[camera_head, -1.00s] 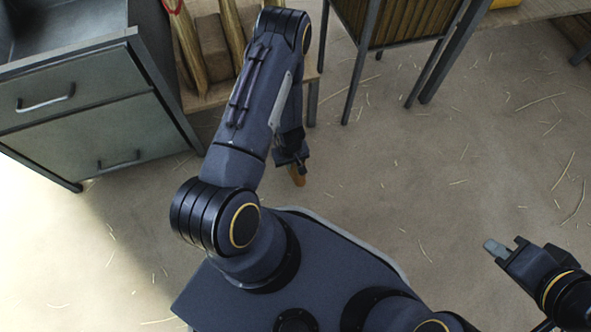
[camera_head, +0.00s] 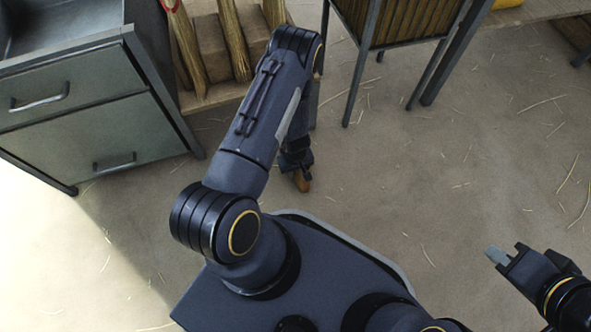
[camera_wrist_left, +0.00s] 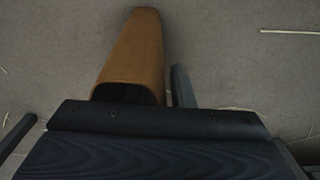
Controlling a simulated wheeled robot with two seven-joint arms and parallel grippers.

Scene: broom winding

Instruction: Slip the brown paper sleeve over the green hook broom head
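The brown paper sleeve (camera_head: 302,181) is at the tip of my left gripper (camera_head: 297,164), above the floor. In the left wrist view the sleeve (camera_wrist_left: 134,55) tapers away from me, its dark open end close to the gripper. One grey finger (camera_wrist_left: 183,87) lies along its right side; the other finger is hidden, and the sleeve moves with the gripper, so it appears held. My right gripper (camera_head: 508,254) is at the lower right, away from everything, with nothing visible in it; its finger gap is unclear. No green hook broom head is visible.
A grey metal cabinet (camera_head: 80,120) with drawers stands at upper left. Beside it, straw bundles (camera_head: 232,40) rest on a low wooden shelf (camera_head: 215,97). A slatted wooden bin (camera_head: 405,22) on metal legs stands at top. The straw-littered floor (camera_head: 420,160) is open at right.

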